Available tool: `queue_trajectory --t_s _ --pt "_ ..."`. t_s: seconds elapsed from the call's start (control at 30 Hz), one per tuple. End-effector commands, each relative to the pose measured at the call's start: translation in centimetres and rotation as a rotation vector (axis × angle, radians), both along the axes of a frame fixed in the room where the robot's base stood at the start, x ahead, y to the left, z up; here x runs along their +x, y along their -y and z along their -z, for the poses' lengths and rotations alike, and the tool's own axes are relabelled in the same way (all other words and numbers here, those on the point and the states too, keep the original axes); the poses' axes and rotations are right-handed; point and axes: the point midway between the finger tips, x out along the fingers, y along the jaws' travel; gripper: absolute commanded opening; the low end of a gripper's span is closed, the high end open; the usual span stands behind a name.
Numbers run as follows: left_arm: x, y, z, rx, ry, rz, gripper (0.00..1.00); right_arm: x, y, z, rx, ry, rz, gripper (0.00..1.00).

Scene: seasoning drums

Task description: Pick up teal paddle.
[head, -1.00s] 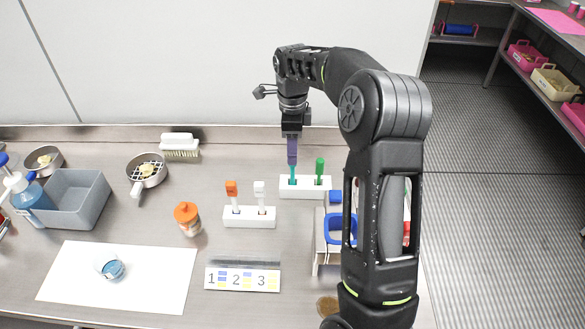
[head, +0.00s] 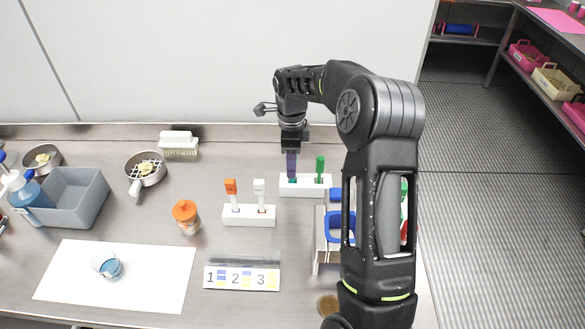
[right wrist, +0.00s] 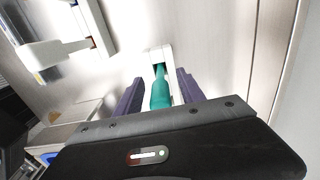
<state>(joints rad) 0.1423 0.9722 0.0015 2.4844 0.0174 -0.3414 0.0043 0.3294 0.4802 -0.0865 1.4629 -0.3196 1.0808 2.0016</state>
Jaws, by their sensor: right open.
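The teal paddle (right wrist: 160,93) stands in a white holder (head: 306,187), in the slot left of a green paddle (head: 320,166). In the head view my right gripper (head: 292,176) hides most of the teal paddle, coming down on it from above. In the right wrist view my right gripper (right wrist: 157,92) is open, with one purple finger on each side of the teal handle and a gap showing on both sides. The left gripper is in neither view.
An orange-lidded jar (head: 187,216), a numbered card (head: 241,278) and a grey bin (head: 74,199) stand to the left. A blue-handled item (head: 335,228) is near my arm.

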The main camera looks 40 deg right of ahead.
Motion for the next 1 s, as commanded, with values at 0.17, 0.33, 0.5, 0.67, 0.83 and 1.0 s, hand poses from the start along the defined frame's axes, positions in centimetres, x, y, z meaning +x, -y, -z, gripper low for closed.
queue_trajectory --t_s 0.17,0.33,0.5,0.67,0.83,1.0 --pt "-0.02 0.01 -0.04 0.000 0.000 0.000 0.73 0.01 0.01 -0.07 0.000 0.000 0.000 0.46" --pt "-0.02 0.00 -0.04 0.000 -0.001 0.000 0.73 0.01 0.01 -0.08 0.000 0.000 0.000 0.46" --pt "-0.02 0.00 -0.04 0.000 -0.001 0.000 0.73 0.02 0.01 -0.08 0.000 0.000 0.000 0.40" --pt "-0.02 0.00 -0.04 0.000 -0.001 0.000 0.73 0.01 0.01 -0.08 0.000 0.000 0.000 0.27" --pt "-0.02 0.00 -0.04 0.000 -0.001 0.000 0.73 0.01 0.01 -0.08 0.000 0.000 0.000 0.13" --pt "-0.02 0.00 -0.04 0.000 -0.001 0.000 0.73 0.01 0.00 -0.08 0.000 0.000 0.000 0.00"
